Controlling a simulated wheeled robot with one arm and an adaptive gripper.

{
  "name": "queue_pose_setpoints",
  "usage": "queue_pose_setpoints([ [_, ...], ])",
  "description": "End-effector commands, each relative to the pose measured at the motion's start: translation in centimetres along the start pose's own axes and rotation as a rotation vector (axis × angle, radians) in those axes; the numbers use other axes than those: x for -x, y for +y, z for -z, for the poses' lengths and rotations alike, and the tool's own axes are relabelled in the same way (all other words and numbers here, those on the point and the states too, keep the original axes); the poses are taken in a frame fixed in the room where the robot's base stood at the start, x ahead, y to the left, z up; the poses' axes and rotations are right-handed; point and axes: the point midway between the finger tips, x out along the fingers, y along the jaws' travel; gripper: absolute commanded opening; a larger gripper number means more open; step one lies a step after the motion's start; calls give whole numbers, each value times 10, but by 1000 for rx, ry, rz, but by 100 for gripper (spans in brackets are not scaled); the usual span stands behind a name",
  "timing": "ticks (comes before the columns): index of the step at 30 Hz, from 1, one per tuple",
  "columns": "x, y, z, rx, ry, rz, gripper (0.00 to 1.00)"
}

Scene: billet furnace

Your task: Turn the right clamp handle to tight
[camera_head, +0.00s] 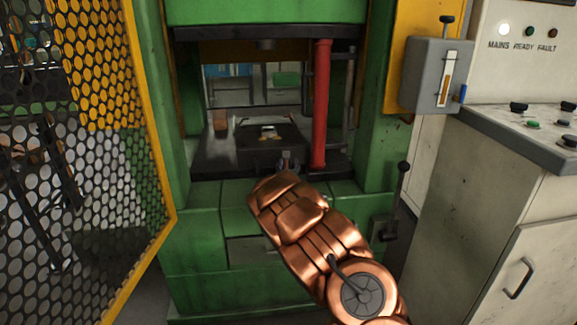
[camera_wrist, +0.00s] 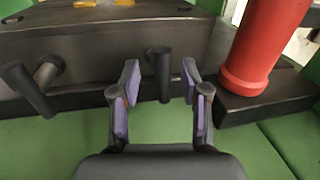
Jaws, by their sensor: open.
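The right clamp handle (camera_wrist: 163,76) is a dark bar on the front face of the dark die block (camera_wrist: 100,42). In the wrist view it points nearly straight down the picture. My gripper (camera_wrist: 160,82) is open, with one purple-padded finger on each side of the handle. Small gaps show between the pads and the bar. The left clamp handle (camera_wrist: 30,88) sits to the left, slanting down to the right from its short stub. In the head view my gripper (camera_head: 287,161) is small at the press opening, mostly hidden by my arm, and the handles cannot be made out.
A red column (camera_head: 321,105) stands close right of my gripper; it also shows in the wrist view (camera_wrist: 266,45). The green press frame (camera_head: 190,215) surrounds the opening. A yellow mesh guard (camera_head: 110,105) stands left, a control cabinet (camera_head: 500,190) right.

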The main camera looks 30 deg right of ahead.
Motion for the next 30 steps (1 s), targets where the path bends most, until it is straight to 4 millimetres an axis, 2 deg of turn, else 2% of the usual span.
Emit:
queue_pose_setpoints([
  [10, -3, 0, -1, -1, -2, 0, 45],
  [23, -3, 0, -2, -1, -3, 0, 2],
  [30, -3, 0, -2, -2, -2, 0, 0],
])
